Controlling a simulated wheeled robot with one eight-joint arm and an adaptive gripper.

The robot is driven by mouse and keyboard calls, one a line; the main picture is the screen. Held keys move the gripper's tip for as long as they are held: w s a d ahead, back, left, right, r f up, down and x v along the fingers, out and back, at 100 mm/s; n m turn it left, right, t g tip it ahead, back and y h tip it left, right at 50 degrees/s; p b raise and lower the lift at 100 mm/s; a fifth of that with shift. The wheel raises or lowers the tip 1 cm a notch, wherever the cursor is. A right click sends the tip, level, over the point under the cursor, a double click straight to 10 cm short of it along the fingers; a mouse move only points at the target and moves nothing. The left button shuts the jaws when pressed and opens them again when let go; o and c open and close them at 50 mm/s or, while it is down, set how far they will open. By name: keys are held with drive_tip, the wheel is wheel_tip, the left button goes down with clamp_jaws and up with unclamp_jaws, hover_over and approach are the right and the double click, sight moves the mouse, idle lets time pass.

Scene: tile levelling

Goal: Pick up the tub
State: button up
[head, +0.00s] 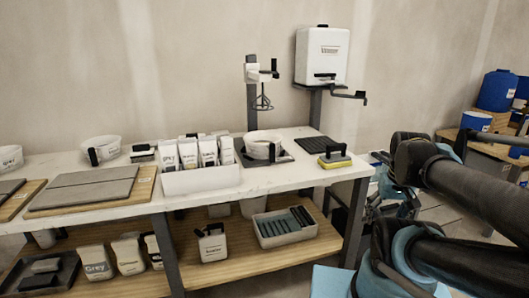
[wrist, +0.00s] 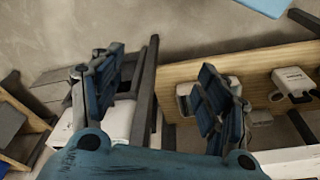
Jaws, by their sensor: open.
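White round tubs stand on the bench in the head view. One labelled tub (head: 10,158) is at the far left edge. Another tub (head: 101,149), with a black clip or handle in front, is behind the grey tiles. A third white tub (head: 262,143) sits on a dark base under the mixer stand. I cannot tell which one the task names. My gripper (wrist: 160,95) shows in the wrist view with its blue fingers wide apart and nothing held between them. None of the bench tubs can be made out clearly there. In the head view my arm is at the right, apart from the tubs.
Grey tiles (head: 85,190) lie on a board on the white bench (head: 285,179). A white bin (head: 200,182) holds several bags. A yellow-edged sponge float (head: 334,160) lies near the right end. The lower shelf (head: 230,275) holds bags and a tray (head: 285,228). Blue drums (head: 496,90) stand far right.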

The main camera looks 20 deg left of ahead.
drive_tip(key=w+a+r+n+g+y, duration=0.2)
drive_tip(key=w+a+r+n, duration=1.2)
drive_tip(key=w+r, duration=0.35)
wheel_tip(320, 180, up, 7)
drive_tip(key=n+g+y, duration=0.2)
drive_tip(key=n+g, duration=0.1)
drive_tip(key=n, duration=0.6)
hover_over(272, 144)
drive_tip(key=w+d, duration=0.5)
drive_tip(key=w, duration=0.2)
drive_tip(key=x, duration=1.7)
drive_tip(key=shift+d, duration=0.1)
clamp_jaws()
drive_tip(key=shift+w+r, duration=0.1)
